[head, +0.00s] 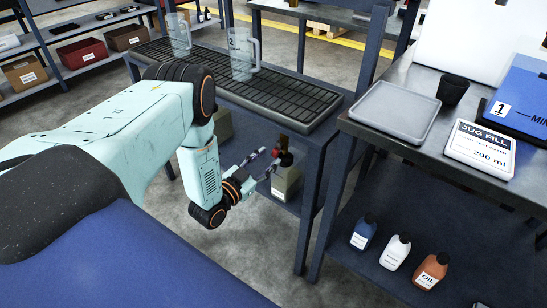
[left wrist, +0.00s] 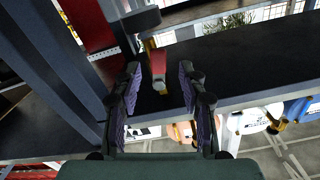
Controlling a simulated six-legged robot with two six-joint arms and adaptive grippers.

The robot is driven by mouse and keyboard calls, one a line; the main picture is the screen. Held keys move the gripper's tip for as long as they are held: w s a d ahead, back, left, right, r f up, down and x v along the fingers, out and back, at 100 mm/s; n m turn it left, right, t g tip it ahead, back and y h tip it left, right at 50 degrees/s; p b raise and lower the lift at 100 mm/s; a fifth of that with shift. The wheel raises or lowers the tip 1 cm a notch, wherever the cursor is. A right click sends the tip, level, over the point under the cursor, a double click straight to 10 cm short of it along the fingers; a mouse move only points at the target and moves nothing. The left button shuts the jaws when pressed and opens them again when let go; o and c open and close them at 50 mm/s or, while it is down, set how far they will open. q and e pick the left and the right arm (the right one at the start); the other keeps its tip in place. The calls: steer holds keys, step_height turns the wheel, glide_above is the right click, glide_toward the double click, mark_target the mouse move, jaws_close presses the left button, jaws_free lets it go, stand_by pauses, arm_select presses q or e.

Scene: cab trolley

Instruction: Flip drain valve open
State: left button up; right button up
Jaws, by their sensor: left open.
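The drain valve's red handle (head: 275,152) shows at the near side of the trolley, below the front edge of the grated drain tray (head: 318,107), with a brown part above it. In the left wrist view the red handle (left wrist: 158,62) hangs down between the fingers. My left gripper (head: 265,160) is open; in the left wrist view its two fingertips (left wrist: 160,76) stand on either side of the handle, with visible gaps. I cannot tell how deep the handle sits between them. My right gripper is not in view.
A bottle with a dark cap (head: 286,182) stands on the lower shelf close under the gripper. Two clear jugs (head: 241,58) (head: 179,36) stand on the grate. A trolley post (head: 311,195) rises just right of the gripper. A bench with a grey tray (head: 394,110) is farther right.

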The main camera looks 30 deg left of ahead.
mark_target(277, 149)
arm_select(q)
steer(key=shift+w+d+r, duration=0.1)
steer(key=shift+w+d, duration=0.15)
steer(key=shift+w, duration=1.2)
steer(key=shift+c, duration=0.4)
steer(key=shift+c, duration=0.7)
jaws_close()
